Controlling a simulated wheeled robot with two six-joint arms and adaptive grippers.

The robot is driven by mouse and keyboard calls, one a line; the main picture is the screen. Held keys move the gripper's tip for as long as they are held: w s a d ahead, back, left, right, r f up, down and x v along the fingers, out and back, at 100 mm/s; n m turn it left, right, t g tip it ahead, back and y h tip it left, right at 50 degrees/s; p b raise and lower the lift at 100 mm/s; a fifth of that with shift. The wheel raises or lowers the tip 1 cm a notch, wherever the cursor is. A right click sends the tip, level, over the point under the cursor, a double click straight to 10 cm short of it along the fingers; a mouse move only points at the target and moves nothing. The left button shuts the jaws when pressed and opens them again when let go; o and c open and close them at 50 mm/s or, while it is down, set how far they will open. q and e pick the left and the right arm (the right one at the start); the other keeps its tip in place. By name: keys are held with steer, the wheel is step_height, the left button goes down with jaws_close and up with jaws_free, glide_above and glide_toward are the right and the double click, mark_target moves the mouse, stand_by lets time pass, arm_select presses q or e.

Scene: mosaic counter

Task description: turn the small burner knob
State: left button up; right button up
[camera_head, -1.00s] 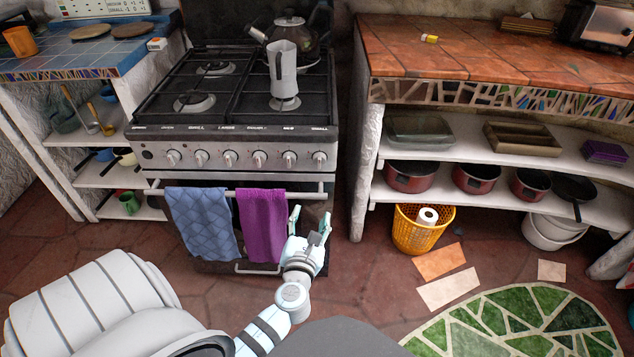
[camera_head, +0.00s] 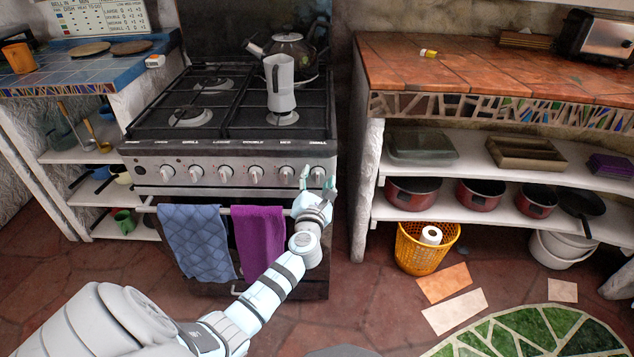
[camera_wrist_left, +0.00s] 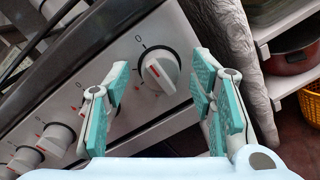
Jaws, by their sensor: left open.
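The small burner knob (camera_head: 318,174) is the rightmost knob on the stove's front panel, under a "SMALL" label. My left gripper (camera_head: 318,184) is open in front of it, its fingertips at either side of the knob in the head view. In the left wrist view the white knob (camera_wrist_left: 160,71) shows a red mark and lies ahead, between the spread fingers of my left gripper (camera_wrist_left: 163,100). The fingers look apart from the knob. My right gripper is not in view.
Several other knobs (camera_head: 257,174) line the panel to the left. A blue towel (camera_head: 197,243) and a purple towel (camera_head: 259,238) hang from the oven handle below. A grey moka pot (camera_head: 280,84) and a dark kettle (camera_head: 289,52) stand on the stove. A white shelf wall (camera_head: 366,190) stands right.

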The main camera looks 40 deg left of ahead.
arm_select(q)
steer(key=shift+c, duration=0.4)
steer(key=c, duration=1.1)
